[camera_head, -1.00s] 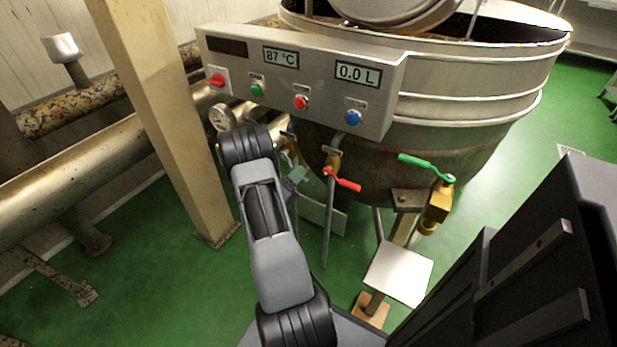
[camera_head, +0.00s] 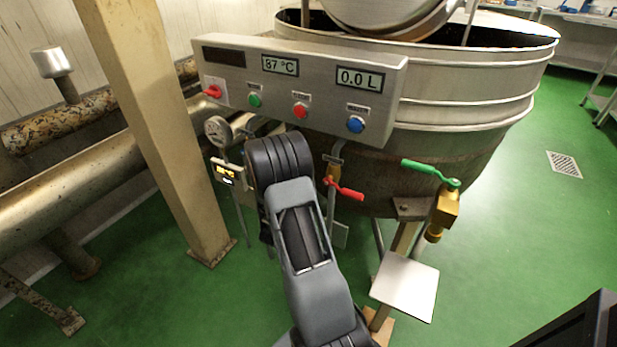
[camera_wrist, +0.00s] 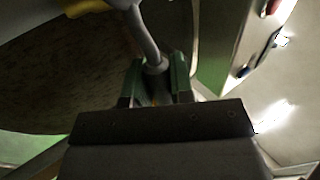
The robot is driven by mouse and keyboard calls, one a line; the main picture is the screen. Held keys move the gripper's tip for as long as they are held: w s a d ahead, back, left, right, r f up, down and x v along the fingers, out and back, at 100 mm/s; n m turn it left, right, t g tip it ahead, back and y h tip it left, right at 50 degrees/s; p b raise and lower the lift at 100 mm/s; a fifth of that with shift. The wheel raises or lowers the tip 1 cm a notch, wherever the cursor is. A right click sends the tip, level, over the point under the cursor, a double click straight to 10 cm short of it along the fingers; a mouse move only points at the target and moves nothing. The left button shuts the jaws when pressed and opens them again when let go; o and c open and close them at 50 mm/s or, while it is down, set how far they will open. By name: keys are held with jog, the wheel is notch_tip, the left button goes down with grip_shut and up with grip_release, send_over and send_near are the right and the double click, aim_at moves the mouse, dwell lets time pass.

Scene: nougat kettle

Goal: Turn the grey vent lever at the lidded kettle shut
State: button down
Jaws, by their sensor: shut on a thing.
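The lidded kettle (camera_head: 455,110) stands at the upper right of the head view. Its dark underside (camera_wrist: 60,80) fills the left of the wrist view. My gripper (camera_wrist: 156,85) shows in the wrist view, with a green fingertip on each side of a grey rounded bar, which I take to be the grey vent lever (camera_wrist: 148,40). The fingers are shut on it. A small orange patch lies just below, between the fingers. In the head view my arm hides the gripper and the lever, so the lever's angle there cannot be told.
The control panel (camera_head: 300,85) is above my arm. A red-handled valve (camera_head: 345,190) is close to its right, and a green-handled valve (camera_head: 445,205) farther right. A gauge (camera_head: 217,130), a small display (camera_head: 228,172) and a beige post (camera_head: 165,130) are left.

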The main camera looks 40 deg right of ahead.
jog(key=shift+r, duration=0.1)
dwell(0.3)
jog(key=c, duration=1)
grip_release()
